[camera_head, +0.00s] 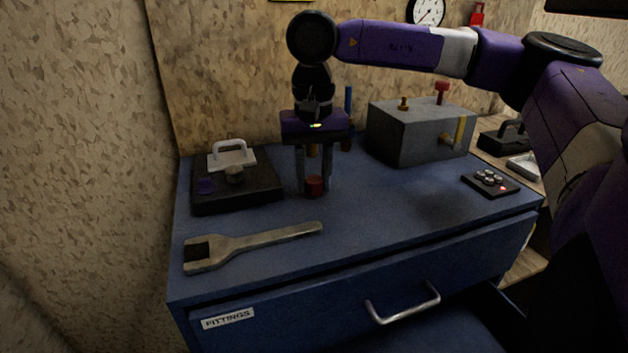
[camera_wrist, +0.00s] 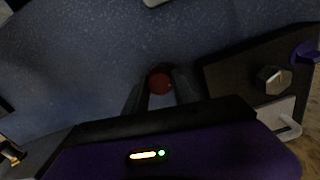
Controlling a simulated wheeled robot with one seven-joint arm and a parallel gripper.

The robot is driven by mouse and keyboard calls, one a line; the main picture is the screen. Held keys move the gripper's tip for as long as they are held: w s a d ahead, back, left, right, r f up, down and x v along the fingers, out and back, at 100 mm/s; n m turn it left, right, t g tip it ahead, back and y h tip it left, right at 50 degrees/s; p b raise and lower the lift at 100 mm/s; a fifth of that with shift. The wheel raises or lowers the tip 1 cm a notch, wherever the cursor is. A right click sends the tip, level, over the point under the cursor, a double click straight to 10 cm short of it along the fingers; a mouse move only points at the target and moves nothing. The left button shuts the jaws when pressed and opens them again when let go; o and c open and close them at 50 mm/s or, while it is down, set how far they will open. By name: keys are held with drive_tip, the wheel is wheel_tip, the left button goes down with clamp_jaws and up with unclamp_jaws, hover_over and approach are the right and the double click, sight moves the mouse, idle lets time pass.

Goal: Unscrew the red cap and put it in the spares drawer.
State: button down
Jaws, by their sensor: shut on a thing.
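A small round red cap (camera_head: 314,186) is between the fingertips of my gripper (camera_head: 314,182), low over the blue cabinet top. It also shows between the fingers in the wrist view (camera_wrist: 159,83). My gripper points down and is shut on the cap. I cannot tell whether the cap touches the top or what is under it. Another red piece (camera_head: 441,87) stands on a stem on the grey box (camera_head: 408,140). The drawer (camera_head: 345,300) below the top is labelled FITTINGS and has a metal handle. No label reading spares is legible.
A wrench (camera_head: 255,243) lies at the front left of the top. A dark plate (camera_head: 240,195) with a pale handle is behind it. A small dark pad (camera_head: 490,183) with several buttons lies at the right. Brass pieces and a blue post (camera_head: 348,100) stand behind my gripper.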

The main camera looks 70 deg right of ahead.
drive_tip(key=n, duration=0.9)
drive_tip(key=c, duration=1)
unclamp_jaws()
drive_tip(key=shift+o, duration=0.2)
drive_tip(key=shift+c, duration=0.3)
drive_tip(key=shift+c, duration=0.5)
